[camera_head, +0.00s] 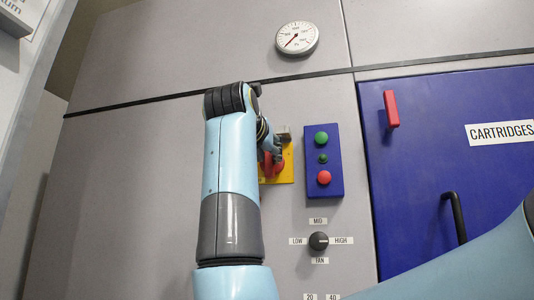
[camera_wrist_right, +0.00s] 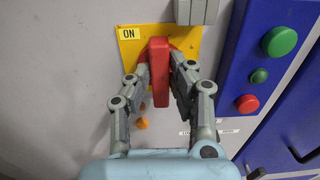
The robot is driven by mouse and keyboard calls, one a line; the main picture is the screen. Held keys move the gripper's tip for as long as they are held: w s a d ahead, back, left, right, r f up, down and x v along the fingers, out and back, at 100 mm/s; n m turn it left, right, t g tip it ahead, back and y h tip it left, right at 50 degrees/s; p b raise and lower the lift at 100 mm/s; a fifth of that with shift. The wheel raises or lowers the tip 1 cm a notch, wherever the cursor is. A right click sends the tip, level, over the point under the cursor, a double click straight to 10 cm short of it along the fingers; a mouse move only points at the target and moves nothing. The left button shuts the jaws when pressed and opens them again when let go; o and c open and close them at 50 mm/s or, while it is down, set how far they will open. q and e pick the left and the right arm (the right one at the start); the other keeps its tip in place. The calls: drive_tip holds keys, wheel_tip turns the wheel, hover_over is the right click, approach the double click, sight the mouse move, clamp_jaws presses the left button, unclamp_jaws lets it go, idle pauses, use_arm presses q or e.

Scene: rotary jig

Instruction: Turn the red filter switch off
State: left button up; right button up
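The red filter switch (camera_wrist_right: 160,75) is a red handle on a yellow plate (camera_wrist_right: 129,48). In the right wrist view the handle stands upright, and an "ON" label (camera_wrist_right: 129,34) is at the plate's upper left. My right gripper (camera_wrist_right: 161,62) has one finger on each side of the handle, with the fingertips close against it; it looks shut on it. In the head view, the right gripper (camera_head: 271,153) partly covers the red handle (camera_head: 273,168) and the yellow plate (camera_head: 286,172). The lower plate is partly hidden. My left gripper is not in view.
A blue button box (camera_head: 322,160) with green and red buttons is just right of the plate. A grey block (camera_wrist_right: 197,10) sits above it. A fan knob (camera_head: 318,241) is below, a gauge (camera_head: 297,38) above. A blue cartridges door (camera_head: 440,130) has a red handle (camera_head: 391,108).

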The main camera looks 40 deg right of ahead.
clamp_jaws()
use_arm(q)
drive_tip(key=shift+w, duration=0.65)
